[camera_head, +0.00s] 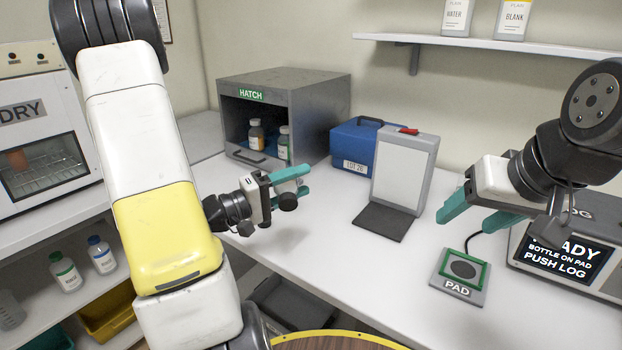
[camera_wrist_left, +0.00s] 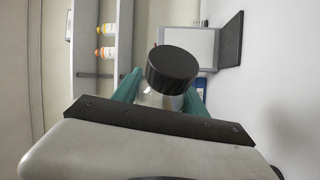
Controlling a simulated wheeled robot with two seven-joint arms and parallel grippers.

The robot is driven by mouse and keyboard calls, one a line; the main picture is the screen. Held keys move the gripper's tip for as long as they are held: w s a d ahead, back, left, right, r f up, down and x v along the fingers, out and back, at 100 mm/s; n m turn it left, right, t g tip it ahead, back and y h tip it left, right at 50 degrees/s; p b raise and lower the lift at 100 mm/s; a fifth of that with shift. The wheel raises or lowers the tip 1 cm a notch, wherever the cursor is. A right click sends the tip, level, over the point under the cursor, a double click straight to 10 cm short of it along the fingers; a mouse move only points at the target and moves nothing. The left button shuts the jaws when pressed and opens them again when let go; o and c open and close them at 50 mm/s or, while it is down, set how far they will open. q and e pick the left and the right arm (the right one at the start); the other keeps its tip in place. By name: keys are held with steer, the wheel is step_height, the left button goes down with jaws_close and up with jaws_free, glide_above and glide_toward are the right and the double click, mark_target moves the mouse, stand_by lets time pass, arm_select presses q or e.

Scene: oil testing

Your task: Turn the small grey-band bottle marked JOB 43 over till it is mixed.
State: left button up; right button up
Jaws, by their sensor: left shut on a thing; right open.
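My left gripper (camera_head: 296,181) is shut on a small bottle with a black cap (camera_head: 288,202), in the air above the white bench. The cap sits low, below the fingers and toward the viewer, so the bottle is tipped over. In the left wrist view the black cap (camera_wrist_left: 173,68) sticks out past the teal fingers, with a bit of pale bottle body (camera_wrist_left: 158,99) between them. No band or JOB mark is readable, and the contents are hidden. My right gripper (camera_head: 480,215) is open and empty above the bench near the pad.
The grey HATCH box (camera_head: 318,100) holds a brown bottle (camera_head: 256,135) and another bottle (camera_head: 283,143). A blue box (camera_head: 352,142) and a white board on a stand (camera_head: 403,170) stand behind. The PAD (camera_head: 457,288) and log display (camera_head: 565,255) are at right. The bench middle is clear.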

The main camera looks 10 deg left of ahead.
arm_select(q)
steer(key=m+h, duration=0.1)
steer(key=m, duration=0.2)
steer(key=shift+m, duration=0.3)
steer(key=m+h, duration=0.2)
steer(key=m, duration=0.2)
steer(key=n+y, duration=0.1)
steer(key=n, duration=0.2)
steer(key=n+y, duration=0.2)
steer(key=n, duration=0.2)
steer(key=shift+n, duration=0.3)
